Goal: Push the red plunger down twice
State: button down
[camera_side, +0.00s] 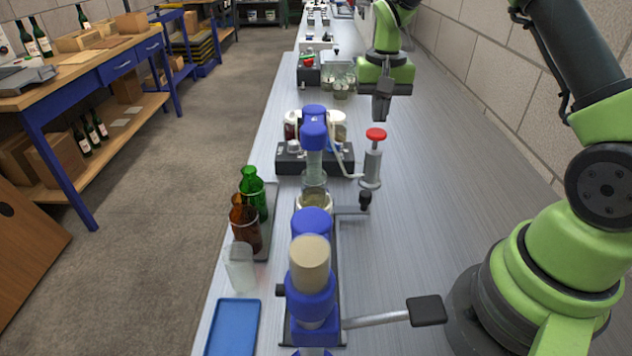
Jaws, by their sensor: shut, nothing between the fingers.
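The red plunger (376,134) is a round red cap on a thin stem, rising from an upright grey metal cylinder (371,168) on the bench. A length of stem shows between cap and cylinder. A pale hose runs from the cylinder toward the black-based unit on its left. My gripper (381,119) is dark and points down, with its fingers shut and empty.
Left of the plunger stands a black-based unit (290,160) with jars. Nearer are blue-headed machines with a lever handle (426,310), green and brown bottles (252,194), a cloudy cup (240,266) and a blue tray (233,326). The bench right of the plunger is clear.

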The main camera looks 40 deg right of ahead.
aim_at(377, 131)
jog(key=shift+f, duration=0.25)
jog(key=shift+f, duration=1.9)
jog(key=shift+r, duration=2.15)
jog(key=shift+r, duration=2.5)
jog(key=shift+r, duration=0.1)
